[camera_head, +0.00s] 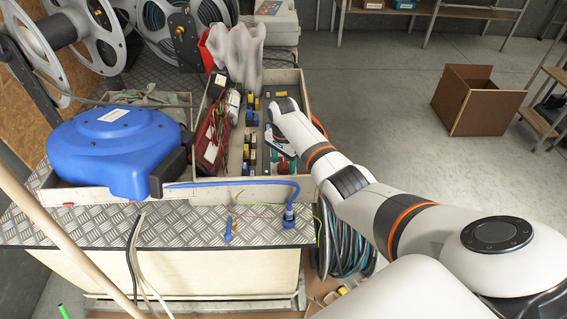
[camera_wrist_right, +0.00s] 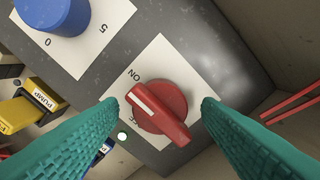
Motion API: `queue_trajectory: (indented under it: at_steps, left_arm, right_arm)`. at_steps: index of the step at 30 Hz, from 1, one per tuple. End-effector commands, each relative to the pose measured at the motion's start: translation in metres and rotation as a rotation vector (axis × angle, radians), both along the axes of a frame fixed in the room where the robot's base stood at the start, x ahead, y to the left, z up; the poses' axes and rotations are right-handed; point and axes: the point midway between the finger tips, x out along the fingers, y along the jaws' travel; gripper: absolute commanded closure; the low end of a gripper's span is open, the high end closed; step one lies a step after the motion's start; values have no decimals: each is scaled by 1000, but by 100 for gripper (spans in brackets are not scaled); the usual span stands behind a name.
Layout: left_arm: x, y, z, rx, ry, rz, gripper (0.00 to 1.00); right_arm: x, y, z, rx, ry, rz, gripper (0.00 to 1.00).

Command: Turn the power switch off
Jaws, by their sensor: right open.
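The red rotary power switch (camera_wrist_right: 160,108) sits on a white label plate (camera_wrist_right: 168,58) in the right wrist view. Its white line points to the upper left, toward the ON marking. The other marking, beside the switch, is partly covered. My right gripper (camera_wrist_right: 160,103) is open, with one teal finger on each side of the red switch. I cannot tell whether the fingers touch it. In the head view my right arm reaches into the grey tray (camera_head: 235,183), and my right gripper (camera_head: 283,163) is small and partly hidden there. My left gripper is out of view.
A blue knob (camera_wrist_right: 52,14) and a yellow PUMP-labelled part (camera_wrist_right: 22,112) are near the switch.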

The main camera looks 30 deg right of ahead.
Motion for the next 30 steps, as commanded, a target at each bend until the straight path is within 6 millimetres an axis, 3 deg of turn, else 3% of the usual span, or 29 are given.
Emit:
queue_trajectory:
  at_steps: [11,20,30]
  left_arm:
    - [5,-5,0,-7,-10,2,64]
    - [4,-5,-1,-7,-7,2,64]
    - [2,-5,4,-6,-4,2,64]
  right_arm:
    - [0,0,-7,0,-1,0,41]
    - [0,0,-7,0,0,0,86]
    - [0,0,-5,0,0,54,86]
